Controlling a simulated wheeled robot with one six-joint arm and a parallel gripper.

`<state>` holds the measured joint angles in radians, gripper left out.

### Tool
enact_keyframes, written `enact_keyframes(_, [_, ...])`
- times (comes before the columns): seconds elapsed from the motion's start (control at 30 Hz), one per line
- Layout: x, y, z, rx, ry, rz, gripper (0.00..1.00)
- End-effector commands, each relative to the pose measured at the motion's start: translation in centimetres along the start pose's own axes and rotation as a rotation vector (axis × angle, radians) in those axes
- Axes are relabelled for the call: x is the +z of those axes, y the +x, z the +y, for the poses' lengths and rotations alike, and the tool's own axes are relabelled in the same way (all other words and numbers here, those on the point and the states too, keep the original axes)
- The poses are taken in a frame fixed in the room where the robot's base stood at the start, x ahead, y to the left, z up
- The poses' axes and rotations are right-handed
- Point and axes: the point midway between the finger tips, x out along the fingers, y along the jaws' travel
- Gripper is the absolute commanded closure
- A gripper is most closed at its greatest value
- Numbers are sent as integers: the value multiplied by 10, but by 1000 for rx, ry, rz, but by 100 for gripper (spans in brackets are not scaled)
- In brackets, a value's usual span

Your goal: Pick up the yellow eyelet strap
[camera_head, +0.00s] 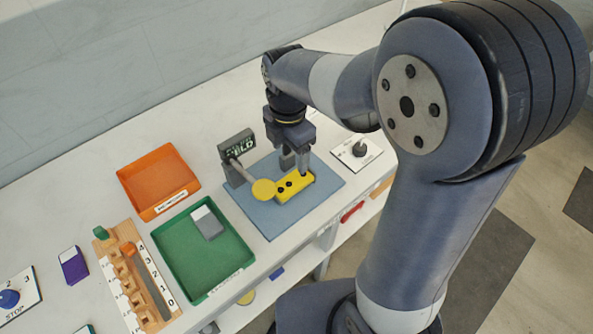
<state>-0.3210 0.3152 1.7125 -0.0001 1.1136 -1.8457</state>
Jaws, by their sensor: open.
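The yellow eyelet strap (294,187) lies on the blue-grey mat (268,222), with dark holes along its top. My gripper (297,170) points down over the mat, open, with its fingers at the strap's far side and right end. One finger seems to stand close to the strap's right part; I cannot tell whether it touches. A round yellow disc (263,189) on a grey arm sits at the strap's left end, joined to a post with a dark sign (236,145). The disc partly overlaps the strap's left end in this view.
An orange tray (158,180) and a green tray (190,262) holding a grey-and-white block (207,223) stand left. A wooden numbered rack (137,280), a purple block (73,265) and a blue stop button (9,298) lie further left. A knob plate (357,151) sits right of the mat.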

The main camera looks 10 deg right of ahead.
Motion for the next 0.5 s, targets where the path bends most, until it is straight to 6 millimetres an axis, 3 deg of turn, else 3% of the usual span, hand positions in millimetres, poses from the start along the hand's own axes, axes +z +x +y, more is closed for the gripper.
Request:
enact_keyframes(0.23, [0,39,-1,-5,0,1,29])
enact_keyframes(0.5, [2,59,-2,-4,2,1,29])
